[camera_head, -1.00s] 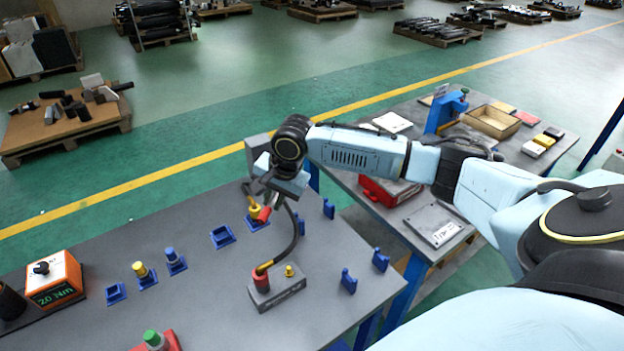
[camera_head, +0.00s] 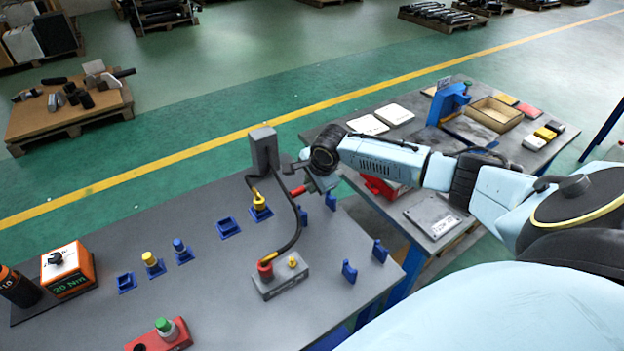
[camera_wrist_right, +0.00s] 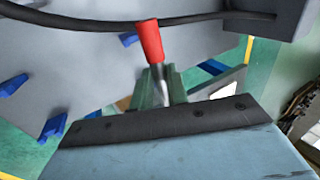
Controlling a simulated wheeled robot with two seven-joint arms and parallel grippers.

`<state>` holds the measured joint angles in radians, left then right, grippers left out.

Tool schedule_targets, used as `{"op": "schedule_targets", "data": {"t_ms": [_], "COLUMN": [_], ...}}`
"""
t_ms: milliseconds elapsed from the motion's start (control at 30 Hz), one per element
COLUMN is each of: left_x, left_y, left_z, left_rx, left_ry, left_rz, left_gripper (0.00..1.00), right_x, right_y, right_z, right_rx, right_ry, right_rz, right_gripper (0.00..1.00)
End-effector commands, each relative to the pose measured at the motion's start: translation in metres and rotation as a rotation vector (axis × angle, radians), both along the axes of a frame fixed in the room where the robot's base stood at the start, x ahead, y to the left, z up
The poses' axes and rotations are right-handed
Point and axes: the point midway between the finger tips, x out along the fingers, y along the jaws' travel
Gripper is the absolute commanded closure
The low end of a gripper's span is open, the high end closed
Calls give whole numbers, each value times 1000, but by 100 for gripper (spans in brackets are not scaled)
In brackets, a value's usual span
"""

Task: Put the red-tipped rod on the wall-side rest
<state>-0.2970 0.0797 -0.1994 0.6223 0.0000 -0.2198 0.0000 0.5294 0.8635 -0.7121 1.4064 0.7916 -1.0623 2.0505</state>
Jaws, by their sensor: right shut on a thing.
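My right gripper (camera_head: 312,183) is shut on the red-tipped rod (camera_head: 297,191), above the far right part of the grey bench. In the right wrist view the red tip (camera_wrist_right: 149,42) points up and the bare metal shaft (camera_wrist_right: 158,88) sits between the jaws; the rest of the rod is hidden. Blue rest brackets stand in two pairs along the bench's right side: a farther pair (camera_head: 331,201), just below the gripper, and a nearer pair (camera_head: 349,271). I cannot tell which pair is the wall-side rest. My left gripper is out of view.
A grey post (camera_head: 263,150) stands left of the gripper. A dark cable (camera_head: 298,222) arcs from it to a grey block (camera_head: 281,277). A yellow plug (camera_head: 259,201) sits in a blue socket close by. A second table (camera_head: 418,190) stands to the right.

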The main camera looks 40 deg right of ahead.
Motion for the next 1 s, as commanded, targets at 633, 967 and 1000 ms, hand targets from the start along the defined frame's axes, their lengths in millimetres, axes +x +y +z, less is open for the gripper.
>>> {"op": "schedule_targets", "data": {"t_ms": [633, 967, 1000], "left_x": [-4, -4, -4], "left_y": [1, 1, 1], "left_z": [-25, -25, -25], "left_rx": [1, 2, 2], "left_ry": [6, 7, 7], "left_rz": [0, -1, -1], "left_gripper": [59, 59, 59], "right_x": [1, 1, 1], "right_y": [0, 0, 0], "right_z": [-54, -57, -57], "right_rx": [0, 0, 0], "right_ry": [-1, -2, -2], "right_rz": [1, 1, 1], "right_gripper": [100, 100, 100]}}
